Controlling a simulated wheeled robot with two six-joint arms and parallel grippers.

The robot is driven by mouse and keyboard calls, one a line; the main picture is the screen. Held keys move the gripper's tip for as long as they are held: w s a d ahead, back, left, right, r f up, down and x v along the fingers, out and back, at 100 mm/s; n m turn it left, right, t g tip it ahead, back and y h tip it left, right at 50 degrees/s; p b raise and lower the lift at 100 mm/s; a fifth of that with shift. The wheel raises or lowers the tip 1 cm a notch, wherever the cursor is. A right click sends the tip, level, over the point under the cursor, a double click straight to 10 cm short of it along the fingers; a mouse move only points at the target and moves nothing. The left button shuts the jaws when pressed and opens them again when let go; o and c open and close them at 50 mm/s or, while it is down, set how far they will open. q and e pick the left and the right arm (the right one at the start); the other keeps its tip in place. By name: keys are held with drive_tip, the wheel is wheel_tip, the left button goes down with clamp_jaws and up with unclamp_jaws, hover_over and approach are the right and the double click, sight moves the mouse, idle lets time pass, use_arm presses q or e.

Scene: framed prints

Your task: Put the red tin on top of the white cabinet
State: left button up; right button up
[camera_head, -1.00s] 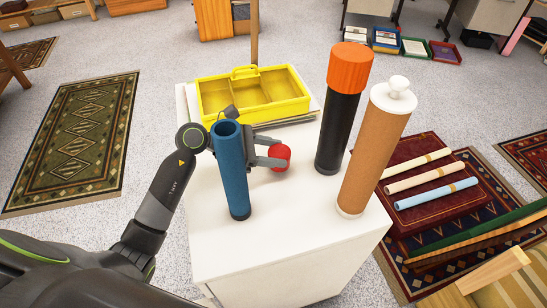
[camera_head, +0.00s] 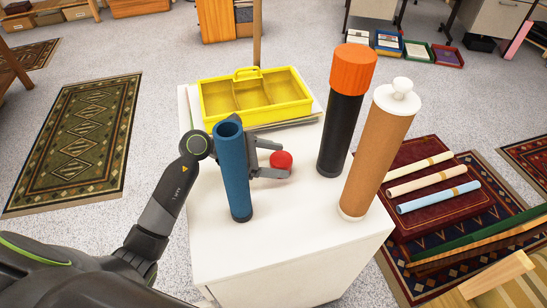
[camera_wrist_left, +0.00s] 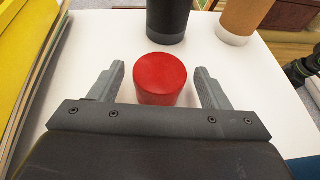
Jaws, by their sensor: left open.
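The red tin (camera_head: 281,160) stands upright on top of the white cabinet (camera_head: 290,235). In the left wrist view the tin (camera_wrist_left: 160,78) sits between the two fingers of my left gripper (camera_wrist_left: 160,69), with a gap on each side. In the head view my left gripper (camera_head: 277,158) is open around the tin, low over the cabinet top. The blue tube in front hides part of this gripper. My right gripper does not show.
On the cabinet stand a blue tube (camera_head: 234,172), a black tube with an orange cap (camera_head: 341,125) and a brown tube with a white lid (camera_head: 376,160). A yellow divided tray (camera_head: 254,98) lies at the back. Clear top lies at the front.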

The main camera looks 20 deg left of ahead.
use_arm(q)
drive_tip(key=shift+r, duration=0.15)
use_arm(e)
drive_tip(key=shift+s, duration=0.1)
use_arm(q)
drive_tip(key=v, duration=1)
drive_tip(key=shift+v, duration=1)
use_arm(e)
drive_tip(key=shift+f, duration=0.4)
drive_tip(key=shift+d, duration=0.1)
